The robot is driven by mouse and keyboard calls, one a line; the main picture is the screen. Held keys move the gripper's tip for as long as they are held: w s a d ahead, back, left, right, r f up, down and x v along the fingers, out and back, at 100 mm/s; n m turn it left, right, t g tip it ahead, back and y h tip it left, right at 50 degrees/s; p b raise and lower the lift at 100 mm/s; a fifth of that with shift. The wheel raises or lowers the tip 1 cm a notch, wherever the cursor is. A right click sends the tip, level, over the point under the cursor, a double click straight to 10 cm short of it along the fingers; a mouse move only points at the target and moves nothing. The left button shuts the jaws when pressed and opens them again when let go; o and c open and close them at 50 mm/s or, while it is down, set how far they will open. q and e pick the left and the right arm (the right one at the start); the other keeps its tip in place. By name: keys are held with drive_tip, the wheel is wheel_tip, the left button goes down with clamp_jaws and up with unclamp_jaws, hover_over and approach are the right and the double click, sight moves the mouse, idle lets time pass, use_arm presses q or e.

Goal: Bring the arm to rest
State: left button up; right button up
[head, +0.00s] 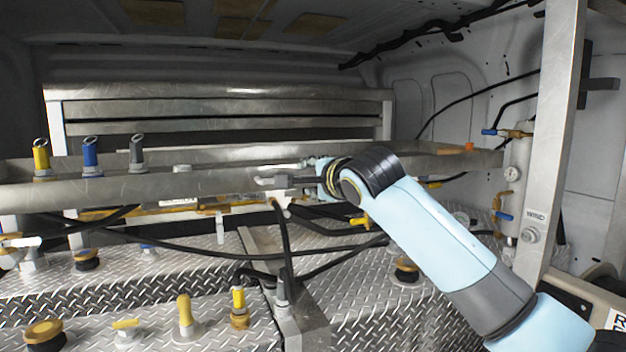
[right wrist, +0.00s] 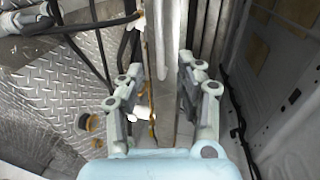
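My right arm (head: 440,235) reaches in from the lower right of the head view to the metal rail at the centre. Its wrist is bent over at the rail, and the gripper's fingers are mostly hidden there. In the right wrist view my right gripper (right wrist: 163,95) has its two fingers wide apart. Metal rail surfaces show between and beyond the fingers, and nothing is visibly clamped. I cannot tell whether the fingers touch the rail. My left arm and gripper are not in view.
A long metal trough (head: 110,190) holds a yellow nozzle (head: 41,158), a blue nozzle (head: 90,157) and a grey nozzle (head: 137,153) at the left. Black hoses hang below it over diamond-plate tank tops (head: 210,310). A metal post (head: 555,140) stands at the right.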

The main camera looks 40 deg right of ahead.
drive_tip(key=shift+s, duration=0.1)
idle(0.4)
drive_tip(key=s+f+n+g+b, duration=0.1)
drive_tip(key=s+f+g+b, duration=0.4)
drive_tip(key=f, duration=1.2)
drive_tip(key=s+a+f+n+y+b, duration=0.15)
drive_tip(key=s+f, duration=0.45)
drive_tip(key=f, duration=1.2)
drive_tip(key=s+f+n+g+b, duration=0.1)
drive_tip(key=s+f+g+b, duration=0.4)
drive_tip(key=f, duration=1.2)
drive_tip(key=s+a+f+n+g+b, duration=0.1)
drive_tip(key=s+f+n, duration=0.4)
drive_tip(key=s+f, duration=0.5)
drive_tip(key=s+a+f+n+g+y+b, duration=0.1)
drive_tip(key=s+f+n, duration=0.5)
drive_tip(key=s, duration=1.2)
drive_tip(key=s+a+f+n+g+b, duration=0.2)
drive_tip(key=s+a+f+n, duration=0.2)
drive_tip(key=s+f, duration=1)
drive_tip(key=shift+a+n, duration=0.2)
drive_tip(key=shift+n, duration=1.05)
